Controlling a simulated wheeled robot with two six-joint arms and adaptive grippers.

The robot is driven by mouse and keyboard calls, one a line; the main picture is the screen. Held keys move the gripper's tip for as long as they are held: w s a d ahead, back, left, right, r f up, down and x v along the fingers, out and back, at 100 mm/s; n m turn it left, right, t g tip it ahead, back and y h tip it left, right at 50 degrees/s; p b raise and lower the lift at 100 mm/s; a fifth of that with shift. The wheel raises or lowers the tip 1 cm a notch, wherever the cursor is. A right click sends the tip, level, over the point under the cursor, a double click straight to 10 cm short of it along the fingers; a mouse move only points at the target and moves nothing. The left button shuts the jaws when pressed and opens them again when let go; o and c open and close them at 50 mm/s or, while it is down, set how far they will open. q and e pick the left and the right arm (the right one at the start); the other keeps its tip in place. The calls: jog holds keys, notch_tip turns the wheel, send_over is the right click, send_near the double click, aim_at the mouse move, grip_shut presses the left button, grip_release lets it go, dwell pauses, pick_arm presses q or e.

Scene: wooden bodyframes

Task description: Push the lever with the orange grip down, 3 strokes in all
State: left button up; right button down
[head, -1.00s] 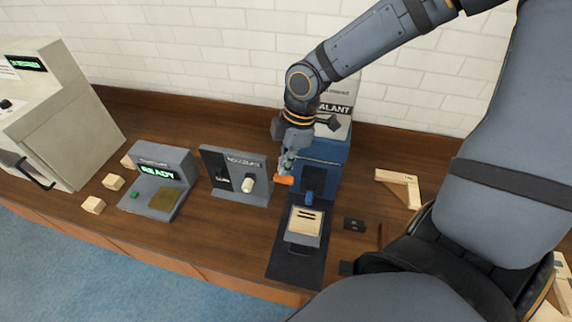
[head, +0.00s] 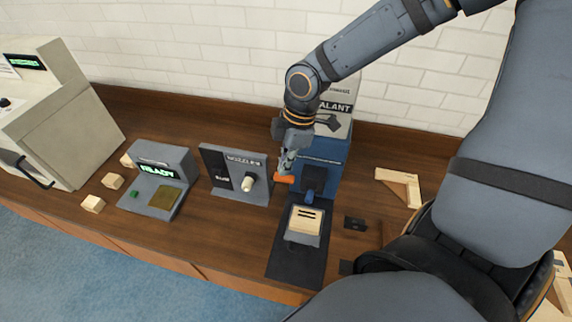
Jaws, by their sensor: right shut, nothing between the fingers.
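The lever's orange grip (head: 284,179) sticks out at the left front of the blue sealant machine (head: 332,171). My right gripper (head: 287,169) is shut and empty, with its fingertips right at the grip from above; I cannot tell whether they touch. Most of the lever's arm is hidden or too small to make out. Below the machine's dark head (head: 315,180) and blue nozzle (head: 309,197), a pale wooden piece with dark slots (head: 305,221) sits on the black base (head: 288,266). My left gripper is out of view.
A grey nozzle panel (head: 254,191) with a pale knob stands just left of the machine. A grey box reading READY (head: 158,171) and small wooden blocks (head: 93,204) are further left. A wooden corner frame (head: 401,184) lies to the right.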

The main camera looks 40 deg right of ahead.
aim_at(285, 179)
jog(key=shift+f+b, duration=2)
jog(key=shift+f, duration=1.05)
jog(key=shift+r, duration=0.1)
notch_tip(285, 179, up, 4)
jog(key=p, duration=0.4)
jog(key=shift+r+p, duration=0.25)
jog(key=shift+p, duration=0.1)
jog(key=shift+r, duration=1)
jog(key=shift+r, duration=2.55)
